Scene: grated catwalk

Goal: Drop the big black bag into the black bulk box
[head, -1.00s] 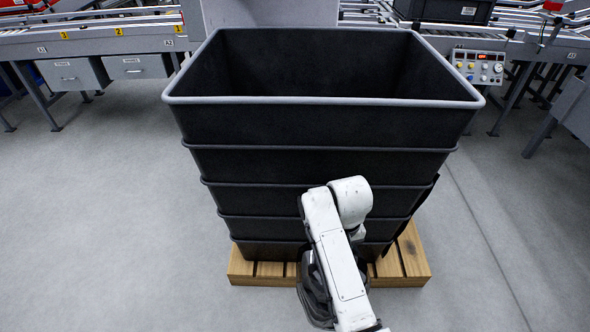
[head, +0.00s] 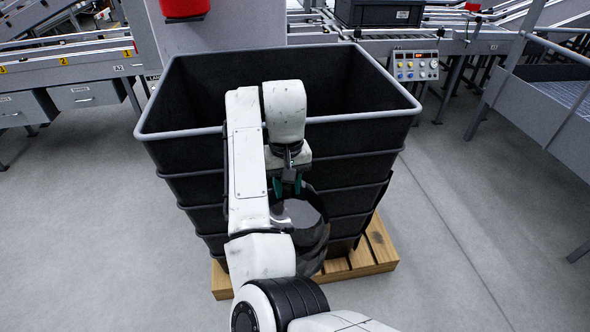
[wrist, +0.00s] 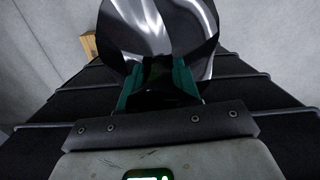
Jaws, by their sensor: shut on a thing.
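The black bulk box (head: 180,145) is a tall, ribbed, open-topped bin with a grey rim. It stands on a wooden pallet in the middle of the head view. My gripper (head: 286,187) is in front of the box's near wall, below the rim. It is shut on the big black bag (head: 300,215), which is shiny and hangs under the fingers, outside the box. In the wrist view the teal fingers (wrist: 158,85) pinch the bag (wrist: 155,35), with the box's ribbed wall around it. My arm hides part of the near wall and some of the bag.
The wooden pallet (head: 375,250) sticks out under the box's front right. Conveyors stand behind, with a grey crate (head: 378,12) and a control panel (head: 415,66) at the back right. A red container (head: 185,8) is behind the box.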

